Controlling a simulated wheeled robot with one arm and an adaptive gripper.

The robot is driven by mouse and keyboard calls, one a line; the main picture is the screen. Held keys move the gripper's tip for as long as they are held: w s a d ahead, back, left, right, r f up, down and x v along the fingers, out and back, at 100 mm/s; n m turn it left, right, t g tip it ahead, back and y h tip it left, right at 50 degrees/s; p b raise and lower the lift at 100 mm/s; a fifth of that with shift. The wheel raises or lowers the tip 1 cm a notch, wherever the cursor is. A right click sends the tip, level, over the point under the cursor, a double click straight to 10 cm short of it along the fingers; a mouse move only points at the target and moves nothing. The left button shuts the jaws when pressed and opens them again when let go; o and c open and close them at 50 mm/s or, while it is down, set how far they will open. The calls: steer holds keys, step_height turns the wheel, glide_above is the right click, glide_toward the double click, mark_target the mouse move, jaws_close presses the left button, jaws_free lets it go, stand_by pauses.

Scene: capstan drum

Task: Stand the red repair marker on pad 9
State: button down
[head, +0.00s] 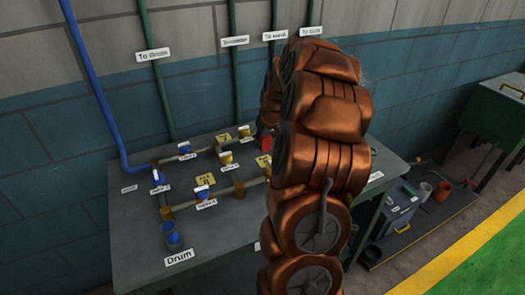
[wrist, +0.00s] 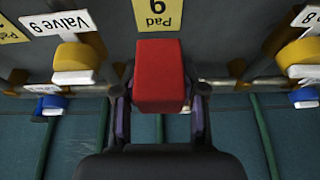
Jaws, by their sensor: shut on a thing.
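The red repair marker (wrist: 160,72) is a red block in the middle of the wrist view, between the two fingers of my gripper (wrist: 160,92). My gripper is shut on it. The yellow Pad 9 card (wrist: 158,17) shows just beyond the marker at the top edge, with its text upside down. I cannot tell whether the marker touches the bench. In the head view a red piece (head: 265,141) shows at the left edge of my arm, which hides my gripper there.
The yellow valve by the Valve 9 tag (wrist: 77,58) stands left of my gripper, and another yellow valve (wrist: 300,55) stands right. Pipes run behind.

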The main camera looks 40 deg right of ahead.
mark_target(264, 160)
steer(key=shift+f+p, duration=0.6)
steer(key=shift+f, duration=2.1)
steer(key=shift+f, duration=0.1)
steer(key=c, duration=0.7)
jaws_free()
steer(key=shift+o, duration=0.2)
